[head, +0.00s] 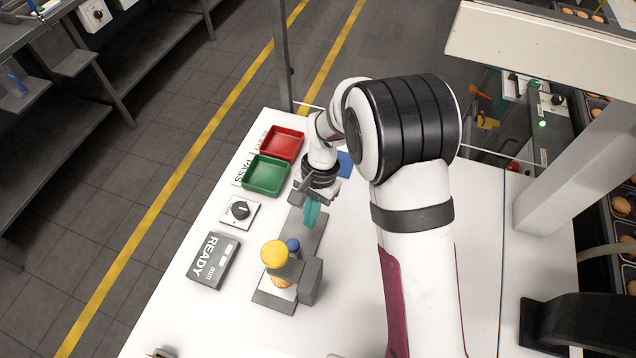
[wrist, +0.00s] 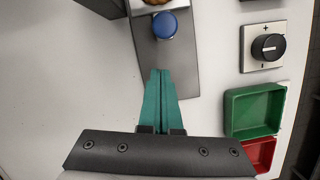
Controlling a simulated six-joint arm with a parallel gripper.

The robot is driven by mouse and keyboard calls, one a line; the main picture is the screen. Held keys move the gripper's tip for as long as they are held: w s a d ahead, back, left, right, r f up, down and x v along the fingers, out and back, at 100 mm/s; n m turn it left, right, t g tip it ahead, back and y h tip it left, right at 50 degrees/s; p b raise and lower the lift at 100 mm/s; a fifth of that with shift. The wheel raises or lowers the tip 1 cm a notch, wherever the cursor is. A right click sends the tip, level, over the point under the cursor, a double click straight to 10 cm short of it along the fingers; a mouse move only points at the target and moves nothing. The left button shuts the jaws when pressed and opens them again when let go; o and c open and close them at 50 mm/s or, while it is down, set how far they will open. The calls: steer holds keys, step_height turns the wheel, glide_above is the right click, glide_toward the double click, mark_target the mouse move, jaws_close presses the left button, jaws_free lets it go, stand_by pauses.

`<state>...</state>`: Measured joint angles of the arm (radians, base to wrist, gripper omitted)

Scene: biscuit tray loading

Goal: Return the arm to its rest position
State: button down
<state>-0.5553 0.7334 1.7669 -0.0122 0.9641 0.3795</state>
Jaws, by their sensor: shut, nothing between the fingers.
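My gripper (head: 311,222) has teal fingers that point down over the white table, above the grey base plate of the gauge stand. In the wrist view the two fingers of my gripper (wrist: 161,72) lie together, shut with nothing between them. Their tips are just short of the blue button (wrist: 165,26) on the grey plate. My white and black arm reaches in from the lower right of the head view and hides part of the table.
A gauge stand with a yellow knob (head: 274,254) holds a biscuit (head: 281,282). A READY display (head: 213,260), a dial (head: 239,210), a green tray (head: 266,176) and a red tray (head: 283,143) line the left edge. A post (head: 283,60) stands at the back.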

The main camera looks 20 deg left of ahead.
steer(key=w+a+v, duration=0.1)
steer(key=v, duration=0.9)
steer(key=s+d+r+m+g+y, duration=0.1)
steer(key=s+d+r, duration=0.3)
steer(key=s, duration=0.3)
steer(key=s+d+r+g+y, duration=0.1)
steer(key=s+d+r, duration=0.3)
steer(key=s+r, duration=0.15)
steer(key=s+d+f+m+t+h, duration=0.1)
steer(key=s+d+t, duration=0.3)
steer(key=s+d, duration=0.4)
steer(key=d, duration=0.4)
steer(key=shift+m+t, duration=0.3)
